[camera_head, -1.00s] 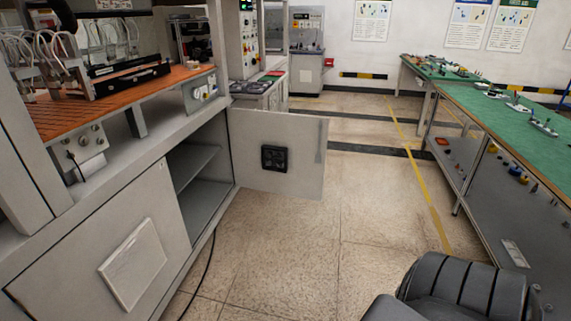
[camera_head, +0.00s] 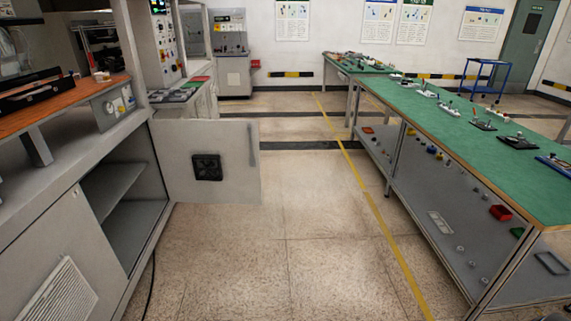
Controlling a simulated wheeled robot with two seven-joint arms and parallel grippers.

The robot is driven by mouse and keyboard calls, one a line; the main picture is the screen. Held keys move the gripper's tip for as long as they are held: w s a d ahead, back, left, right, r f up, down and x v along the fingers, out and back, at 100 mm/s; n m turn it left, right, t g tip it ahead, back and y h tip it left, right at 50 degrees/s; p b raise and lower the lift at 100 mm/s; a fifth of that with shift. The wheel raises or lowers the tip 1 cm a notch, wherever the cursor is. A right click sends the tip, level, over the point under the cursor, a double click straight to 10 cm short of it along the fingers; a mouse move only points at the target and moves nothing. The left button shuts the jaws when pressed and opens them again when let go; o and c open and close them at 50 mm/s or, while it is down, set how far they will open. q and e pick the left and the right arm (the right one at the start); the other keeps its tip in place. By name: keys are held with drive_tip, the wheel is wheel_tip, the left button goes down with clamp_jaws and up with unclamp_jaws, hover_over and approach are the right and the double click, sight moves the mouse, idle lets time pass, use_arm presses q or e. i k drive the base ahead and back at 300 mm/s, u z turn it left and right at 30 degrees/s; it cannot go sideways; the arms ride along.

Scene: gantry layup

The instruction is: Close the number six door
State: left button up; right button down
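A light grey cabinet door (camera_head: 228,165) with a black square vent stands swung open on the left, at the right side of a low cabinet opening. No number can be read on it. The open cabinet (camera_head: 130,205) shows an inner shelf and is otherwise empty where visible. Neither of my grippers is in view.
The grey machine bench (camera_head: 60,170) runs along the left, with a vented panel (camera_head: 62,300) at lower left. A long green-topped workbench (camera_head: 470,130) with small parts stands on the right. The tiled floor (camera_head: 260,250) between them is clear. A dark cable lies by the cabinet foot.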

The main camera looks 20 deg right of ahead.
sight(178, 144)
drive_tip(key=z, duration=1.05)
drive_tip(key=i, duration=6.15)
drive_tip(key=u, duration=3.7)
drive_tip(key=i, duration=0.5)
drive_tip(key=u, duration=0.1)
